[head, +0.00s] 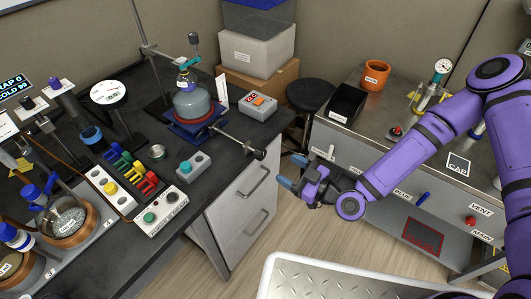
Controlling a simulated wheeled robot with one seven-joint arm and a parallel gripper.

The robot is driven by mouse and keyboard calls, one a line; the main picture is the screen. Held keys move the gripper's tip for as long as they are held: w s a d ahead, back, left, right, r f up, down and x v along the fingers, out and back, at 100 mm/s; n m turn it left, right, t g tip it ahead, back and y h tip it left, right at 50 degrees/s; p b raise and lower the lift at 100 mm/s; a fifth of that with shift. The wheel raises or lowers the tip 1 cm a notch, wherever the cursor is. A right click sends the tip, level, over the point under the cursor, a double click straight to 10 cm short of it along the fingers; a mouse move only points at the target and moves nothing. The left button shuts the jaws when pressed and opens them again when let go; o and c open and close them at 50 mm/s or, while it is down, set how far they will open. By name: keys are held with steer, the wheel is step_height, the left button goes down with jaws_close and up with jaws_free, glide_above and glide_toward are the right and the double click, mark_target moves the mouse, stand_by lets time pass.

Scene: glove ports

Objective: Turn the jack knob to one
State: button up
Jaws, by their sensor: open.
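The jack (183,130) has a blue top and stands on the dark bench, with a round flask (192,104) resting on it. A metal rod runs from the jack toward the bench's front right edge and ends in a dark knob (258,153). The knob's marks are too small to read. My gripper (295,170) is open and empty, with blue fingertips. It is in the air to the right of the knob, apart from it, pointing left.
A control box (257,106) with a red display and orange button sits behind the knob. A small box with a teal button (187,167) is left of it. White drawers (245,205) are below the bench. A steel counter (350,137) stands at right, with a dark stool (310,95) between.

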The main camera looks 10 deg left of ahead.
mark_target(263, 155)
steer(key=x, duration=1)
steer(key=shift+a, duration=0.25)
steer(key=c, duration=0.9)
